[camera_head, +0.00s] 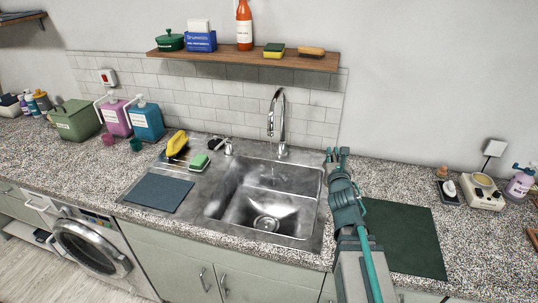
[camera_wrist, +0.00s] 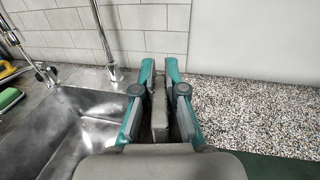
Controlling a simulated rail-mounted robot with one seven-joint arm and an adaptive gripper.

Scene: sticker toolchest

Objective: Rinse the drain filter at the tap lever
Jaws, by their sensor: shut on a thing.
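My gripper (camera_head: 337,158) is above the right rim of the sink, to the right of the tap. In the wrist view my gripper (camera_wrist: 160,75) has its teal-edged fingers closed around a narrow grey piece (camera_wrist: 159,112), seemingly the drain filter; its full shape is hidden. The chrome tap (camera_head: 281,125) arches over the back of the metal sink (camera_head: 240,200), and a faint stream seems to fall below its spout. A small lever-like fitting (camera_head: 228,147) stands left of the tap. The sink's round drain (camera_head: 266,222) is visible in the basin.
A yellow item (camera_head: 177,142) and a green sponge (camera_head: 199,161) sit left of the sink. A dark green mat (camera_head: 405,238) lies right of it. A wooden shelf (camera_head: 245,60) hangs above the tap. A washing machine (camera_head: 88,248) is below the counter.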

